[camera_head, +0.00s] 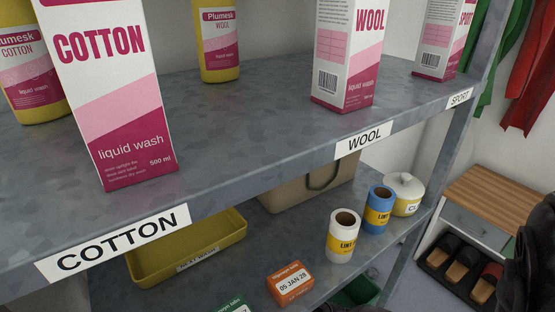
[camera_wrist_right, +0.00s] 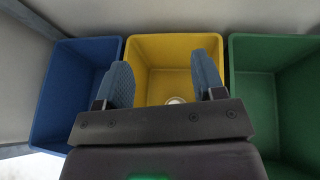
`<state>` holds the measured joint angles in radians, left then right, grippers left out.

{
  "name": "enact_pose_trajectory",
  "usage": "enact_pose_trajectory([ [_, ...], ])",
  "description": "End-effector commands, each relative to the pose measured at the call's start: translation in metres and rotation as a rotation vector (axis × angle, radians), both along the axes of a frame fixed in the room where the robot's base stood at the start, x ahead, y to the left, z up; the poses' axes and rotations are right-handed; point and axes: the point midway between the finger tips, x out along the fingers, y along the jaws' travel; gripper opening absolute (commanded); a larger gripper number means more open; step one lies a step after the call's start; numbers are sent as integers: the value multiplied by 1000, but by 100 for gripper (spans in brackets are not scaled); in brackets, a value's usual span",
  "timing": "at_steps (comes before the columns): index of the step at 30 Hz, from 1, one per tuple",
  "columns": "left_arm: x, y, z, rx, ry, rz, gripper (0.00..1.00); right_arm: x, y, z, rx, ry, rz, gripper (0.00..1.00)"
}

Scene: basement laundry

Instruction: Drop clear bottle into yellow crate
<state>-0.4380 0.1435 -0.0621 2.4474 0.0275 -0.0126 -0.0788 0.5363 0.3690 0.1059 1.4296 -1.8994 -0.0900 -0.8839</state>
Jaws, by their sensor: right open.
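The yellow crate (camera_wrist_right: 158,48) is in the middle of the right wrist view. My right gripper (camera_wrist_right: 165,78) is open over it, its two blue pads apart with nothing between them. A small pale round thing (camera_wrist_right: 176,100) shows low in the crate, partly hidden by my gripper's body. It may be the end of the clear bottle, but I cannot tell for sure. No clear bottle is plain in the head view. My left gripper is not in view.
A blue crate (camera_wrist_right: 72,85) and a green crate (camera_wrist_right: 285,85) flank the yellow one. The head view shows a metal shelf (camera_head: 240,125) with wash cartons. Below are a yellow tray (camera_head: 190,250), lint rolls (camera_head: 342,240) and an orange box (camera_head: 290,284). A shoe rack (camera_head: 465,255) stands right.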

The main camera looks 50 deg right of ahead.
Motion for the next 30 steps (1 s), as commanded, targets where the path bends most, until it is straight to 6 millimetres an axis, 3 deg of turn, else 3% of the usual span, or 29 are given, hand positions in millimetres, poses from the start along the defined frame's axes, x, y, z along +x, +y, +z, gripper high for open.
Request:
enact_pose_trajectory([
  [15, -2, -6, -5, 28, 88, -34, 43, -72, 5, 34, -1, -4, 0, 63],
  [21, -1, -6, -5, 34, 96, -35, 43, -85, 6, 38, 1, -3, 0, 63],
  [30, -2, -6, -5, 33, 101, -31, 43, -87, 6, 38, 0, -2, 0, 63],
])
